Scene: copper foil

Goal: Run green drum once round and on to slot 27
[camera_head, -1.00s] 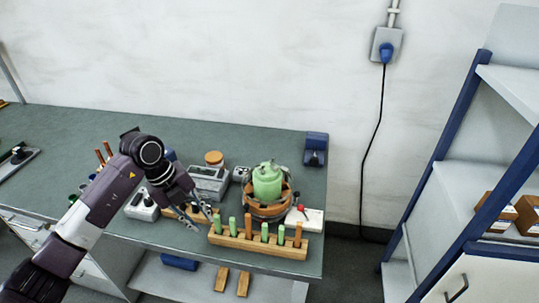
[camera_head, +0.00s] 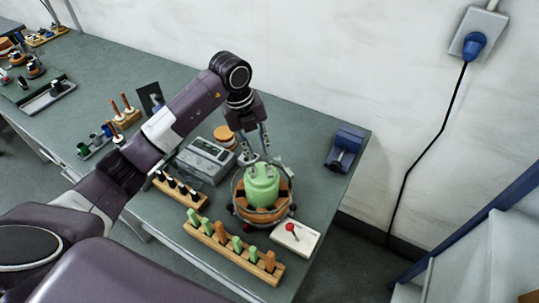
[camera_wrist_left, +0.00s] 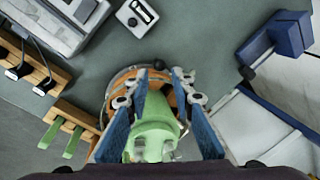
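The green drum (camera_head: 262,186) sits upright in a round orange-brown holder (camera_head: 284,204) with a dark metal ring around it, near the bench's right end. My left gripper (camera_head: 258,152) is just behind the drum, pointing down. In the left wrist view the two blue-padded fingers of my left gripper (camera_wrist_left: 167,78) are spread. The green drum (camera_wrist_left: 153,135) shows between them, and I cannot tell if they touch it. Part of the orange-brown holder (camera_wrist_left: 125,82) is hidden by the fingers. No slot numbers are readable. My right gripper is not in view.
A wooden rack (camera_head: 234,255) with green and orange pegs stands in front of the drum. A white plate with a red-knobbed lever (camera_head: 296,236) is to its right. A grey device (camera_head: 205,160) stands to its left. A blue device (camera_head: 345,148) stands at the bench's back right.

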